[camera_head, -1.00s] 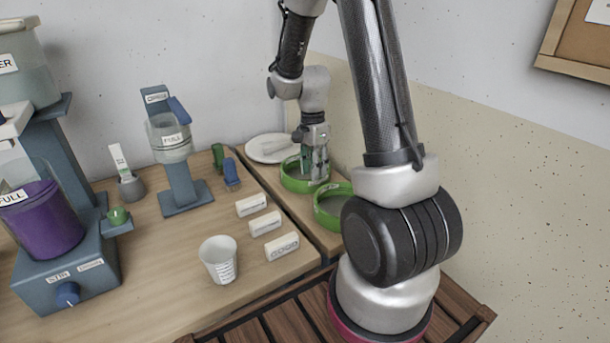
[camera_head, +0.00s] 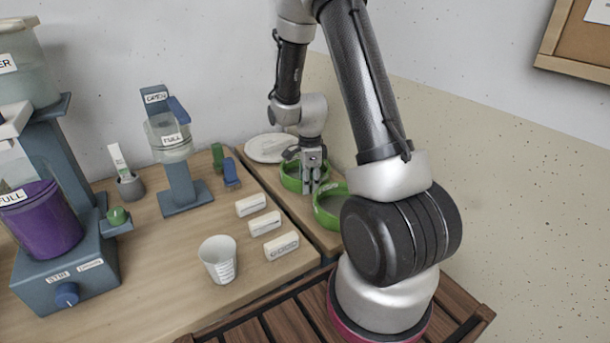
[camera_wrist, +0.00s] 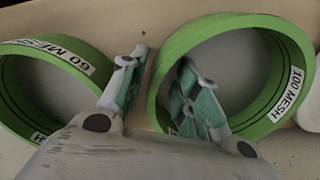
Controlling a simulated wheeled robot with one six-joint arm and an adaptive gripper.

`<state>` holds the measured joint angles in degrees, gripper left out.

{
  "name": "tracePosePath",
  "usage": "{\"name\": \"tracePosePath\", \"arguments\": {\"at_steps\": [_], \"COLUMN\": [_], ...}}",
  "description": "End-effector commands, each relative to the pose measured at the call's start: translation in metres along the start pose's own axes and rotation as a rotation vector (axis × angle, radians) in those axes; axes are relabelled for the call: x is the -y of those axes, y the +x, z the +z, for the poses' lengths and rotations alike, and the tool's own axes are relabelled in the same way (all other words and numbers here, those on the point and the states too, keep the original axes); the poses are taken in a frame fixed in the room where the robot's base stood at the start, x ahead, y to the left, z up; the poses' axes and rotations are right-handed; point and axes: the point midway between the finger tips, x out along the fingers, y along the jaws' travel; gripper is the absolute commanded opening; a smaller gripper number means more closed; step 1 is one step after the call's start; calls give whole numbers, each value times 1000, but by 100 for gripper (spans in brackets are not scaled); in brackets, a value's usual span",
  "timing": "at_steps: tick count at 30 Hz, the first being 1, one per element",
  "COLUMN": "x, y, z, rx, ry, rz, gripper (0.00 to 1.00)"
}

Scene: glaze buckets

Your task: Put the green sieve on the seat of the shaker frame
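Two green ring-shaped sieves lie side by side on the wooden board. The far one, the 100 MESH sieve (camera_head: 285,181), is on the right in the wrist view (camera_wrist: 158,70). The near one, the 60 MESH sieve (camera_head: 321,216), is on the left in the wrist view (camera_wrist: 88,52). My gripper (camera_head: 312,187) is open. In the wrist view its fingers (camera_wrist: 160,90) straddle the near wall of the 100 MESH sieve, one over its inside and one in the gap between the sieves. Contact cannot be told. I cannot make out a shaker frame.
A white plate (camera_head: 262,150) lies behind the sieves. White labelled blocks (camera_head: 265,223) and a white cup (camera_head: 217,262) stand to the left. A blue stand (camera_head: 182,190) with a clear container and a blue unit with a purple jar (camera_head: 42,225) stand further left.

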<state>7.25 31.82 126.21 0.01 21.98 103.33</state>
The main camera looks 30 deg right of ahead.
Motion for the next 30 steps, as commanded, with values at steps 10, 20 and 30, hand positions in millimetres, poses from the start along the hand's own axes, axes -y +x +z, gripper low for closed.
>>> {"name": "tracePosePath", "arguments": {"at_steps": [10, 20, 30], "x": [0, 0, 1], "y": [0, -1, -53], "z": [0, 0, 0], "rx": [0, 0, 2], "ry": [0, -1, -1], "rz": [0, -1, -7], "gripper": [0, 0, 0]}}
